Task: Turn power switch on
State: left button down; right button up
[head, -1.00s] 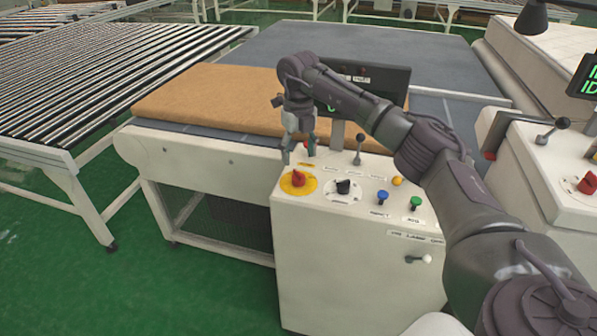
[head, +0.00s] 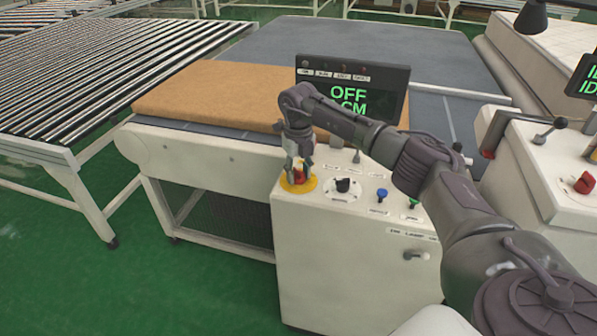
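The power switch looks to be the red knob (head: 299,177) on a round yellow plate (head: 285,186), at the left of the white control box's top. My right gripper (head: 299,176) points down over this knob, with one finger on each side of it. The fingers look apart, and the knob is partly hidden between them; contact cannot be made out. A dark display (head: 350,90) behind my arm reads "OFF" in green, with its lower line partly covered. My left gripper is out of view.
On the box (head: 340,250) are a black dial (head: 343,186), a blue button (head: 382,194) and a green button (head: 413,204), close to the right of the knob. A brown mattress (head: 210,95) lies behind on the conveyor. A similar panel (head: 550,170) stands at the right.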

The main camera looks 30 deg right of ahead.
jog(key=c, duration=0.5)
jog(key=shift+o, duration=0.2)
jog(key=shift+r+m, duration=0.1)
jog(key=shift+m, duration=0.2)
jog(key=m+p, duration=0.1)
jog(key=m, duration=0.1)
jog(key=shift+m, duration=0.4)
jog(key=m+p, duration=0.1)
jog(key=m, duration=0.3)
jog(key=shift+m+p, duration=0.3)
jog(key=shift+p, duration=0.05)
jog(key=m+p, duration=0.2)
jog(key=m, duration=0.3)
jog(key=shift+m+p, duration=1)
jog(key=shift+m, duration=1.4)
